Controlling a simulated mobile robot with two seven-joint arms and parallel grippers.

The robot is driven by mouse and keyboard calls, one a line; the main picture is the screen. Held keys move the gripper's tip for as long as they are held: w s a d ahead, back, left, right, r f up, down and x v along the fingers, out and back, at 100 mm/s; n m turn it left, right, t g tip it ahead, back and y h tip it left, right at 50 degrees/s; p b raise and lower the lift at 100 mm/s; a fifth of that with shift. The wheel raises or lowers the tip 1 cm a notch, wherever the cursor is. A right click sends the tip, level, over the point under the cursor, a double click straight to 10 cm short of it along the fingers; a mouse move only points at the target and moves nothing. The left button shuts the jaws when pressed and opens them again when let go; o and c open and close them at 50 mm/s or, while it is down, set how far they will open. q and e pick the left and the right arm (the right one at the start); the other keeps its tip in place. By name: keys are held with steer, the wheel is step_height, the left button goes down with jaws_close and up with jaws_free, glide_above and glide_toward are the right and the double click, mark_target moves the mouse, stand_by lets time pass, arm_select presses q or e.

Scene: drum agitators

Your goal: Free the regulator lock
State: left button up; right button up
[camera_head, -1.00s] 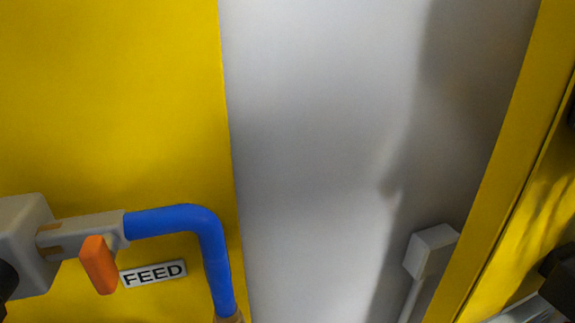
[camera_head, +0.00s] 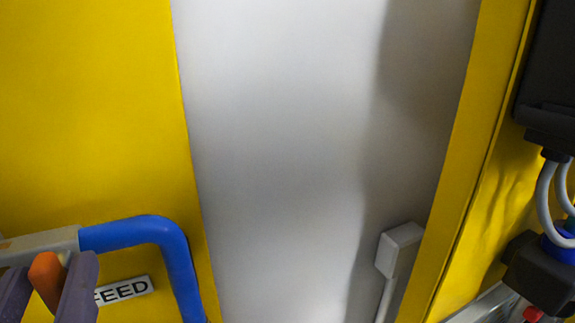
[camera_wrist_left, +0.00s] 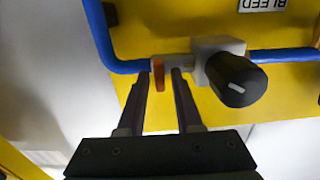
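The orange lock tab (camera_head: 46,278) hangs from the grey regulator fitting (camera_head: 40,242) on the yellow panel at lower left. It also shows in the left wrist view (camera_wrist_left: 158,74), beside the grey regulator body (camera_wrist_left: 218,47) with its black knob (camera_wrist_left: 238,80). My left gripper (camera_head: 46,290) is open, with one finger on each side of the tab. In the left wrist view the fingertips (camera_wrist_left: 160,74) stand either side of it with small gaps. In the head view the fingers partly hide the tab and the regulator body is out of frame. My right gripper is not in view.
A blue pipe (camera_head: 160,232) bends down from the fitting, beside the FEED label (camera_head: 124,290). A pale box on a rod (camera_head: 400,248) stands by the grey panel. Dark equipment with cables (camera_head: 548,75) is at right.

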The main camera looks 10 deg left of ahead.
arm_select(q)
jaws_close()
steer(key=shift+n, duration=0.3)
stand_by(0.3)
steer(key=n, duration=0.2)
steer(key=shift+n, duration=0.4)
steer(key=n, duration=0.4)
steer(key=shift+s+a+f+n, duration=0.1)
steer(key=shift+n, duration=0.2)
steer(key=n, duration=0.4)
steer(key=shift+f+b, duration=0.1)
steer(key=shift+b, duration=0.25)
steer(key=n+b, duration=0.1)
steer(key=n, duration=0.4)
steer(key=shift+n+b, duration=0.4)
